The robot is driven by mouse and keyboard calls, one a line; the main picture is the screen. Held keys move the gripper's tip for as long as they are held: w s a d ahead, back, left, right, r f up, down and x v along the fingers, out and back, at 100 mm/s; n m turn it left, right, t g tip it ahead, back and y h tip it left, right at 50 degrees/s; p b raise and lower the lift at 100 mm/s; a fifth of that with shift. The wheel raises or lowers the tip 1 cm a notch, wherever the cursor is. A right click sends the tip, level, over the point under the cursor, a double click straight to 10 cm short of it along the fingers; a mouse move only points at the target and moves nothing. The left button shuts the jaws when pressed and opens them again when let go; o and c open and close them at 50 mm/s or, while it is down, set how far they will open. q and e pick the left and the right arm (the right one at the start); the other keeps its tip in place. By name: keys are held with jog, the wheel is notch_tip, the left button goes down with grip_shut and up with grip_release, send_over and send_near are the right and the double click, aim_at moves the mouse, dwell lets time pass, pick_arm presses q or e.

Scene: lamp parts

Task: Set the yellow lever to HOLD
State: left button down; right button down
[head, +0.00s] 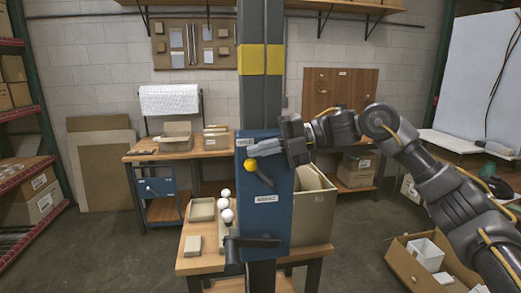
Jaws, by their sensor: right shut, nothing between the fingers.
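A blue panel box (277,220) is fixed on the grey post in the middle of the head view. On its front is a dark lever with a yellow ball knob (251,165), the knob at the upper left and the dark arm running down to the right. My left gripper is out of view.
A black handle (252,242) sticks out at the box's bottom. Several white bulbs (226,215) and a tan tray (202,210) stand on the wooden table (205,262) behind. A tan bin (315,210) is right of the box. An open carton (420,275) lies at lower right.

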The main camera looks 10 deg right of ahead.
jog(key=r+p, duration=0.1)
jog(key=d+r+p, duration=0.1)
jog(key=r, duration=0.1)
jog(key=d+r+p, duration=0.1)
jog(key=shift+s+d+r+p, duration=0.1)
jog(key=shift+s+r+p, duration=0.05)
jog(key=shift+p, duration=0.25)
jog(key=s+d+r+b, duration=0.1)
jog(key=d+r+b, duration=0.2)
jog(key=d+r, duration=0.2)
notch_tip(320, 180, up, 2)
jog(key=shift+s+d+r, duration=0.15)
jog(key=shift+s+d, duration=0.05)
jog(key=shift+d, duration=0.05)
